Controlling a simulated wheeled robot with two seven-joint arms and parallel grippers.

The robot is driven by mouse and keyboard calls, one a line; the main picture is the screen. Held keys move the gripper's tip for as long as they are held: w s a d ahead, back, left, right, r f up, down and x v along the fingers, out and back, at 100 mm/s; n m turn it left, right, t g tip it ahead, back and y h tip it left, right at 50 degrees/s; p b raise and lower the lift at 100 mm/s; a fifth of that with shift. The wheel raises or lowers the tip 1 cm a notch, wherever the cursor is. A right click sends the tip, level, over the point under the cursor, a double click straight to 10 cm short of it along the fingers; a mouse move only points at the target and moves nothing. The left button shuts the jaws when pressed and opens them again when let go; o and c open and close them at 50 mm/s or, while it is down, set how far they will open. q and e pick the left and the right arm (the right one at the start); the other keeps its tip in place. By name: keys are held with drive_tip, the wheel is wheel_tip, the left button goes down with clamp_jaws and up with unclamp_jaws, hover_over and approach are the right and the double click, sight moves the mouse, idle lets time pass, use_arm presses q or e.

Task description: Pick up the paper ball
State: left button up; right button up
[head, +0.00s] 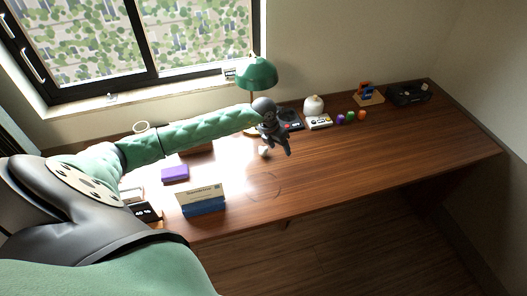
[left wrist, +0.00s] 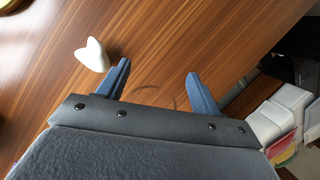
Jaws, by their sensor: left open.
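The paper ball is a small white lump (head: 263,151) on the wooden desk, close by my left gripper in the head view. In the left wrist view the paper ball (left wrist: 92,55) lies at the upper left, outside the jaws and beyond the left finger. My left gripper (head: 284,151) hangs over the middle of the desk. Its two blue-grey fingers (left wrist: 158,72) are spread, with only bare wood showing between them. My right gripper is not in view.
A green lamp (head: 257,74) stands behind the arm. A purple box (head: 175,173) and a sign on a blue base (head: 204,200) are at the left. A white kettle-like object (head: 314,105) and small coloured items (head: 351,116) stand along the back. The right front desk is clear.

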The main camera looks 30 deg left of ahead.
sight(264, 147)
use_arm(q)
drive_tip(key=a+y, duration=0.1)
drive_tip(key=a, duration=0.1)
drive_tip(key=a+y, duration=0.1)
drive_tip(key=a, duration=0.4)
drive_tip(key=shift+w+a+r+g+y, duration=0.1)
drive_tip(key=shift+w+r+g+y, duration=0.2)
drive_tip(key=shift+g+y, duration=0.1)
drive_tip(key=shift+w+a+f+p, duration=0.15)
drive_tip(key=shift+f+p, duration=0.6)
drive_tip(key=shift+f, duration=0.5)
drive_tip(key=f+p, duration=0.2)
drive_tip(key=f, duration=0.1)
drive_tip(key=f+p, duration=0.1)
drive_tip(key=shift+w+a+f, duration=0.2)
drive_tip(key=shift+w+a, duration=0.05)
drive_tip(key=shift+f+p, duration=0.3)
drive_tip(key=shift+f, duration=0.1)
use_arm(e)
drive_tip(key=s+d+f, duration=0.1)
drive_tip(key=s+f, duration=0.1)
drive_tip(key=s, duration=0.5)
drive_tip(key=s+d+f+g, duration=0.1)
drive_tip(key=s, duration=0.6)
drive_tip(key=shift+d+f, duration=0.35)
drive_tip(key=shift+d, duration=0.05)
